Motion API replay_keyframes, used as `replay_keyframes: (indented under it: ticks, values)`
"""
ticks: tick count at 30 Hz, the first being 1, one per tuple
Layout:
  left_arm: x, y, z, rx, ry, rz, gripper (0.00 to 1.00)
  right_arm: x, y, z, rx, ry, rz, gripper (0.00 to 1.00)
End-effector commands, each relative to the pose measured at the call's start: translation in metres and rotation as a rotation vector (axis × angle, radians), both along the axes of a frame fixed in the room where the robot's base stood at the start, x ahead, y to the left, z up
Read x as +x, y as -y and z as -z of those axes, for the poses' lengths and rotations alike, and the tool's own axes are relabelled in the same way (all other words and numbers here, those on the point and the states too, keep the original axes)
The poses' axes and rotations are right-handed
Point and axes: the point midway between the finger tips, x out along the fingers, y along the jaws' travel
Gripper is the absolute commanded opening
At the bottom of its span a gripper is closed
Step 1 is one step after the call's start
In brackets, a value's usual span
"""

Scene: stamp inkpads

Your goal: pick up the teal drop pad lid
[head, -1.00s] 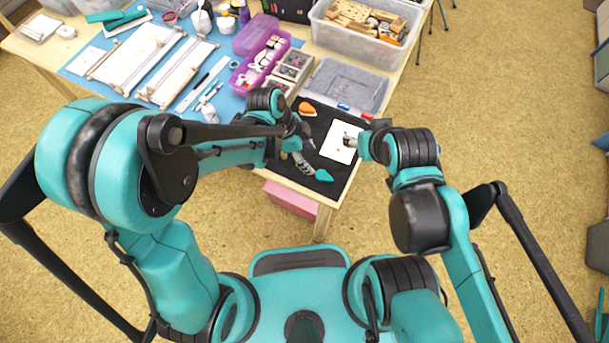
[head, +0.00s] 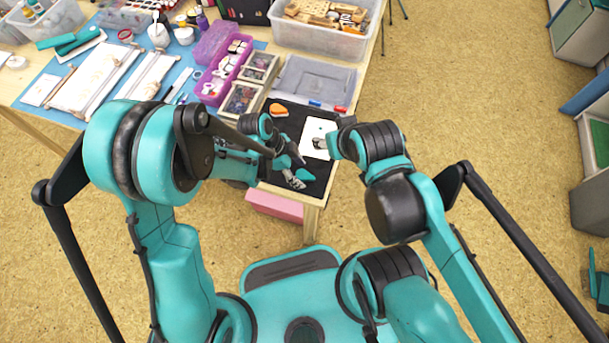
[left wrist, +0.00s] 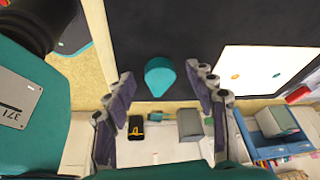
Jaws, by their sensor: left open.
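The teal drop pad lid (head: 303,173) lies on the black mat (head: 318,189) near the table's front edge. In the left wrist view the teal drop (left wrist: 160,75) lies flat between and beyond my two fingertips, apart from both. My left gripper (head: 293,181) is open and empty, just left of the drop in the head view; its spread fingers also show in the left wrist view (left wrist: 166,90). My right gripper (head: 322,143) is by the white paper; its fingers are too small and covered to read.
A white paper (head: 313,129) with small coloured marks lies on the mat. An orange drop pad (head: 278,110) lies at the mat's back left. A grey lidded bin (head: 315,82), a purple case (head: 222,78) and small boxes stand behind. Floor is open to the right.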

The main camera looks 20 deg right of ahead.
Motion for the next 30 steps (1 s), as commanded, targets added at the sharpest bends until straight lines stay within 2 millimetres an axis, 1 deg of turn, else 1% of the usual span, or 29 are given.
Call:
replay_keyframes:
  ticks: [1,2,3,5,6,7,16,19,23,27,30]
  values:
    - [0.0,0.0,-0.001,0.0,0.0,0.0,0.56,0.0,0.0,-0.001,0.0,0.0,0.0,0.52]
    - [0.0,0.0,-0.001,0.0,0.0,0.0,0.53,0.0,0.0,-0.001,0.0,0.0,0.0,0.52]
    - [0.0,0.0,-0.001,0.0,0.0,0.0,0.43,0.0,0.0,-0.001,0.0,0.0,0.0,0.52]
    - [0.0,0.0,-0.001,0.0,0.0,-0.001,0.33,0.0,0.0,-0.001,0.0,0.0,0.0,0.52]
    - [0.0,0.0,-0.001,0.0,0.0,-0.001,0.25,0.0,0.0,-0.001,0.0,0.0,0.0,0.52]
    - [0.0,0.0,-0.001,0.0,0.0,-0.001,0.22,0.0,0.0,-0.001,0.0,0.0,0.0,0.52]
    - [0.0,0.0,-0.001,0.0,0.0,-0.001,0.22,0.0,0.0,-0.001,0.0,0.0,0.0,0.52]
    - [0.0,0.0,-0.007,0.0,0.0,-0.001,0.22,0.0,0.0,-0.004,0.0,0.0,0.0,0.52]
    - [0.0,0.0,-0.028,0.0,0.0,-0.001,0.22,0.0,0.0,-0.014,0.0,0.0,0.0,0.52]
    - [0.0,-0.001,-0.059,0.0,0.0,-0.001,0.22,0.0,0.0,-0.027,0.0,0.0,0.0,0.52]
    - [0.0,0.0,-0.078,0.0,0.0,-0.001,0.22,0.0,0.0,-0.034,0.0,0.0,0.0,0.52]
